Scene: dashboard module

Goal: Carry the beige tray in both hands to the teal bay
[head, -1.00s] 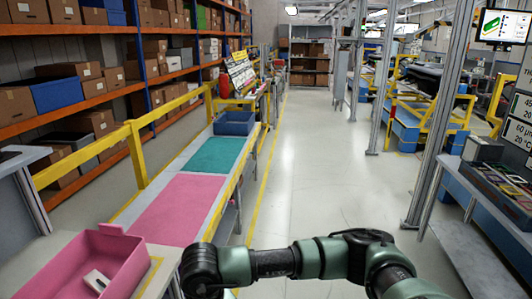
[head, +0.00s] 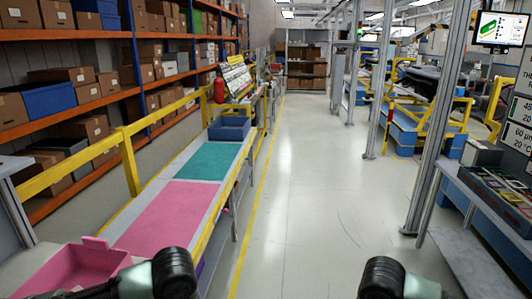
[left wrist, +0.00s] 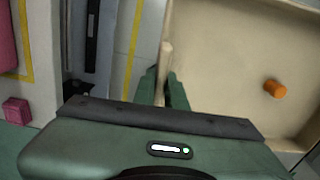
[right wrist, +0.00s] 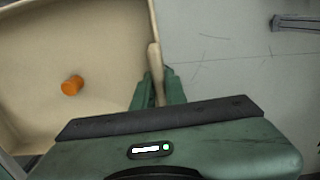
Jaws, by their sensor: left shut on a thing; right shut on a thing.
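The beige tray (left wrist: 225,60) fills the right of the left wrist view and the left of the right wrist view (right wrist: 75,40). An orange cylinder (left wrist: 275,88) is inside it; it also shows in the right wrist view (right wrist: 72,85). My left gripper (left wrist: 163,88) is shut on one rim of the tray, and my right gripper (right wrist: 157,88) is shut on the opposite rim. The tray and both grippers are out of the head view, where only my arm links show. The teal bay (head: 190,160) is a bare mat on the bench at left, ahead of me.
A pink bay (head: 165,215) lies before the teal one, and a blue bin (head: 230,127) stands beyond it. A pink bin (head: 65,268) is at near left. A yellow rail (head: 130,165) runs behind the bench. The aisle floor (head: 310,180) is clear; a right-hand bench (head: 500,210) borders it.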

